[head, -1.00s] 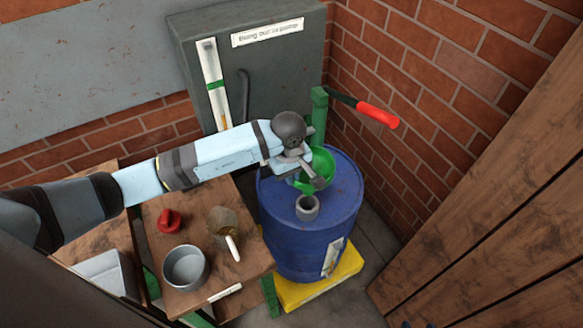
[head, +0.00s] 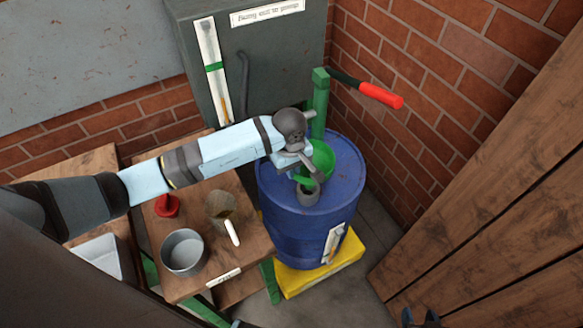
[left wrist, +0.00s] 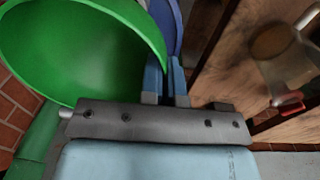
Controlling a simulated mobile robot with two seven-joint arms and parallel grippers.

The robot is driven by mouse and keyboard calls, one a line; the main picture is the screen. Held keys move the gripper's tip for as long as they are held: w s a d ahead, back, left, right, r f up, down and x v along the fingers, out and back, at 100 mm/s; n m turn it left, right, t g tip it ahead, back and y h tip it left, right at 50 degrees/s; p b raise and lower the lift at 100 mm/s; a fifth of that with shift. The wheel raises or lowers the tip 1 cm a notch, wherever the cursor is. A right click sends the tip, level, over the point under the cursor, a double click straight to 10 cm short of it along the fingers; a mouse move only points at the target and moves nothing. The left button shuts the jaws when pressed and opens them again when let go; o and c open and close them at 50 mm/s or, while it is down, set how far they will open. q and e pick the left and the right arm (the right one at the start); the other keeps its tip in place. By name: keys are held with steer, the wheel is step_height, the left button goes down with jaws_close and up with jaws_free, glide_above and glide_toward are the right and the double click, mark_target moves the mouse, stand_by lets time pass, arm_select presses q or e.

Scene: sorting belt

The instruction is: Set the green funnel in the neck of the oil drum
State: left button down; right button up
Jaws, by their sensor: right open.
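The green funnel (head: 323,158) is at my left gripper (head: 312,172), over the top of the blue oil drum (head: 285,225). My left gripper appears shut on the funnel. The funnel's wide bowl also fills the upper left of the left wrist view (left wrist: 75,50). The drum's grey neck (head: 308,194) sticks up just in front of the funnel and gripper. The funnel's spout is hidden, so I cannot tell whether it touches the neck. My right gripper (head: 421,318) shows only in part at the bottom edge, open and away from the drum.
A green post (head: 320,100) with a red-handled lever (head: 380,95) stands behind the drum. The drum sits on a yellow base (head: 320,273). A wooden table left holds a grey pot (head: 183,252), a red item (head: 167,205) and a jar (head: 218,207). Wooden boards (head: 500,200) stand right.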

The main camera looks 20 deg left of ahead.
stand_by(0.4)
arm_select(q)
steer(key=shift+s+f+b, duration=0.1)
steer(key=shift+b, duration=0.2)
steer(key=shift+f+b, duration=0.6)
steer(key=shift+f, duration=0.1)
steer(key=shift+f+b, duration=0.35)
steer(key=shift+f, duration=0.15)
steer(key=shift+f+b, duration=0.8)
steer(key=shift+b, duration=0.05)
steer(key=shift+f, duration=0.15)
